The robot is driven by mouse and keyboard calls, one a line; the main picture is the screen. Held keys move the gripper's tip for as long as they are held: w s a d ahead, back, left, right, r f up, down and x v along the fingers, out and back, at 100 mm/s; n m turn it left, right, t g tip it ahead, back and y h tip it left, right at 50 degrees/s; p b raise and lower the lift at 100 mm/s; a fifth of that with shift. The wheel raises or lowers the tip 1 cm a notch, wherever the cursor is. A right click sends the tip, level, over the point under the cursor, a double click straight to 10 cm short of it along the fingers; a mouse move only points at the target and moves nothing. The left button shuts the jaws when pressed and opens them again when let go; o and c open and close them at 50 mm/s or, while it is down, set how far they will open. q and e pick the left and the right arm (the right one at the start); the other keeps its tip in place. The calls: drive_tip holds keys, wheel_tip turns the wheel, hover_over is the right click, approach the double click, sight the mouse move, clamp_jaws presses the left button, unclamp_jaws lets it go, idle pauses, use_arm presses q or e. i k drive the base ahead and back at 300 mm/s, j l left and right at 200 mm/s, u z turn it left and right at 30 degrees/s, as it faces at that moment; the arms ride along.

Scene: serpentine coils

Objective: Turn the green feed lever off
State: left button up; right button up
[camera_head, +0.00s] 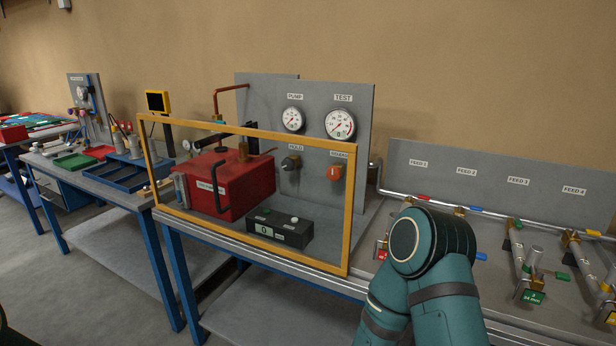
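A small green lever (515,223) sits on the pipe below the FEED 3 label (518,181) on the grey back panel. It is small, so its exact angle is hard to tell. A green tag (532,297) stands at the front end of a metal tube on the same bench, and another small green piece (562,276) lies near it. My teal arm rises from the bottom edge and hides part of the bench near FEED 1 and FEED 2. Neither gripper is in view.
Red (423,197) and yellow (594,233) levers sit on the same pipe. A yellow-framed clear guard (349,225) stands left of my arm, before a red tank (245,188) and gauges (340,123). Another bench with a blue tray (110,180) is farther left.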

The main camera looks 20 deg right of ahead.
sight(517, 221)
drive_tip(key=z, duration=1.85)
